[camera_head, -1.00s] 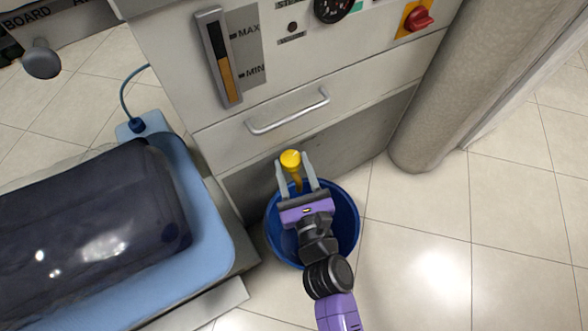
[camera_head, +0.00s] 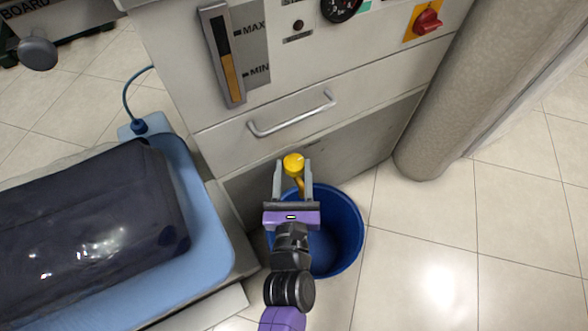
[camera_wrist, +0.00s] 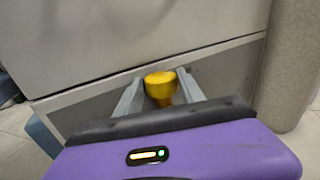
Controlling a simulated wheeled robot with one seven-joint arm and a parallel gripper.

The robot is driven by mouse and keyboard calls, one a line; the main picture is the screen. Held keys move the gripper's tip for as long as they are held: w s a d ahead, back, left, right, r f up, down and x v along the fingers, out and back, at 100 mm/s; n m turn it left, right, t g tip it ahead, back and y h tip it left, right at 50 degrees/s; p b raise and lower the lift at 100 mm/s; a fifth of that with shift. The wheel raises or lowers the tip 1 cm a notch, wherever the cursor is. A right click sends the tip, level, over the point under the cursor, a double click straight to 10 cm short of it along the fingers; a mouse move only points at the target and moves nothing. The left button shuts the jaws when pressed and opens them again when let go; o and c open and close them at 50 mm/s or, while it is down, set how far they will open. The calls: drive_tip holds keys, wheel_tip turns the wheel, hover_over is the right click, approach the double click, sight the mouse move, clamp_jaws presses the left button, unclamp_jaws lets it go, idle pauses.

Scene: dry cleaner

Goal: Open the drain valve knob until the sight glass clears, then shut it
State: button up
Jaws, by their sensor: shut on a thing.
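The yellow drain valve knob (camera_head: 293,162) sits low on the front of the machine, above a blue bucket (camera_head: 348,232). My gripper (camera_head: 292,168) is shut on the knob, one grey finger on each side. In the wrist view the knob (camera_wrist: 160,84) shows between the two fingers of my gripper (camera_wrist: 159,90). The sight glass (camera_head: 223,55) is upright on the machine front, beside MAX and MIN marks. It holds amber liquid in its lower part, with a dark part above; the amber top lies between the marks. The drain outlet is largely hidden behind my gripper.
A drawer with a silver handle (camera_head: 292,115) is just above the knob. A red switch (camera_head: 428,21) and a dial (camera_head: 340,8) are higher up. A blue ironing board with a dark bagged garment (camera_head: 90,220) is at left. A thick column (camera_head: 440,100) stands right; floor beyond is clear.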

drive_tip(key=shift+f+h, duration=0.1)
drive_tip(key=shift+h, duration=0.2)
idle(0.4)
drive_tip(key=o, duration=1.4)
drive_tip(key=shift+c, duration=0.2)
drive_tip(key=s+p, duration=0.2)
drive_tip(key=s, duration=0.6)
drive_tip(key=shift+d, duration=0.15)
